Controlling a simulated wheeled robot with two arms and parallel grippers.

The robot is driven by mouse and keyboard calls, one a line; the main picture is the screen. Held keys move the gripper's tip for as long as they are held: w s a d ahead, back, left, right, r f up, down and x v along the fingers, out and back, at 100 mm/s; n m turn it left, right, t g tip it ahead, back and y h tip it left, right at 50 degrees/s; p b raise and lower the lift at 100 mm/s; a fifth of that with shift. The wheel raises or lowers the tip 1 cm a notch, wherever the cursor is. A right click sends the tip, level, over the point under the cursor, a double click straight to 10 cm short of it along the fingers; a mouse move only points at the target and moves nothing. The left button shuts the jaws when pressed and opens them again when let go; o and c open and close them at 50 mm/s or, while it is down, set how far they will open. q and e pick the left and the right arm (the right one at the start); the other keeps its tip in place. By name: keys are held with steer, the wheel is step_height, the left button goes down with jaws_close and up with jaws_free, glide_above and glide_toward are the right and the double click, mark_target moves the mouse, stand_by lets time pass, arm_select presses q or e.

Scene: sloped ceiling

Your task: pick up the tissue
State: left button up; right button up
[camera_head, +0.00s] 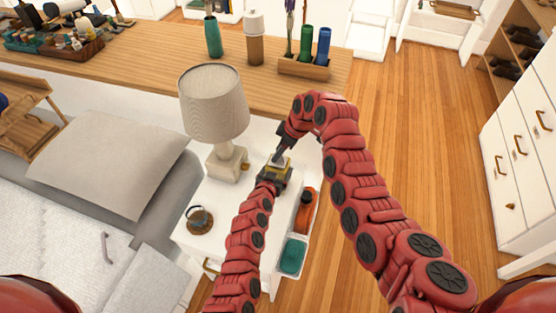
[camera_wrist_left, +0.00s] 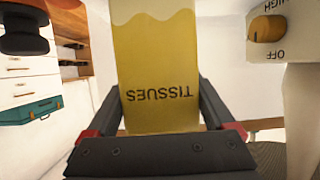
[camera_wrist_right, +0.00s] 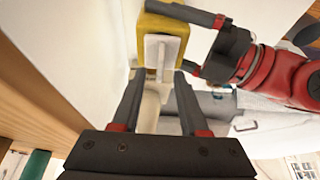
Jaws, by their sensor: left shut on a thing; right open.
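The tissue box (camera_wrist_left: 158,70) is yellow and marked TISSUES, with the lettering upside down in the left wrist view. My left gripper (camera_head: 274,175) is shut on the tissue box, with a finger on either side. The white tissue (camera_wrist_right: 157,50) sticks out of the box's top face in the right wrist view. My right gripper (camera_head: 284,147) is open, and its fingertips (camera_wrist_right: 158,74) are close to the tissue with nothing gripped. I cannot tell whether they touch it. In the head view both grippers partly hide the box, above the white nightstand (camera_head: 236,228).
A lamp (camera_head: 213,103) stands on the nightstand, left of the grippers. A dark cup (camera_head: 199,217) sits near its front left. Side holders with orange and teal (camera_head: 292,256) items are at its right. A wooden ledge (camera_head: 150,60) with vases runs behind. The bed is at left.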

steer(key=shift+x, duration=0.85)
jaws_close()
step_height(320, 180, up, 10)
steer(key=shift+r, duration=0.1)
arm_select(q)
steer(key=o, duration=1.2)
steer(key=shift+o, duration=0.2)
